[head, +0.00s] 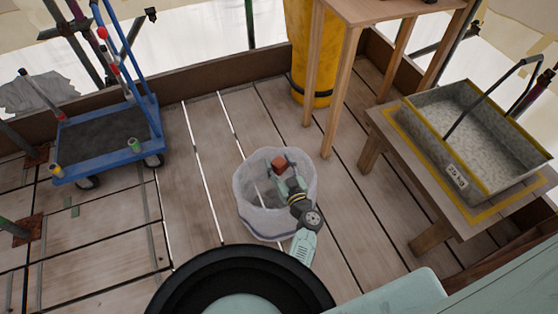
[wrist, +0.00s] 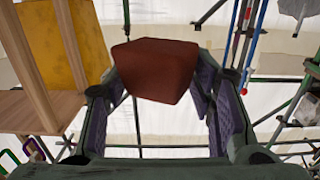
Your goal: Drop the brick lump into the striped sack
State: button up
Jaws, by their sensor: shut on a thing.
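The brick lump (wrist: 153,68) is a reddish-brown block held between the fingers of my gripper (wrist: 155,100) in the wrist view. In the head view the brick lump (head: 279,163) shows at the tip of my gripper (head: 282,172), over the open mouth of a pale whitish sack (head: 262,218). The sack stands open on the plank floor; stripes are hard to make out on it. My gripper is shut on the lump. Whether the lump is above the rim or a little inside it, I cannot tell. Part of the sack's inside is hidden by my arm.
A blue trolley (head: 106,162) stands at the left. A wooden table (head: 350,10) and a yellow cylinder (head: 312,60) stand at the back. A grey tub (head: 475,135) marked "25 kg" sits on a low wooden bench (head: 430,242) at the right. Planks around the sack are clear.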

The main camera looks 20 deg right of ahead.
aim_at(279, 162)
jog(key=shift+f+b, duration=0.5)
jog(key=shift+f, duration=0.75)
jog(key=o, duration=1.4)
notch_tip(279, 162, up, 10)
jog(key=shift+r, duration=0.1)
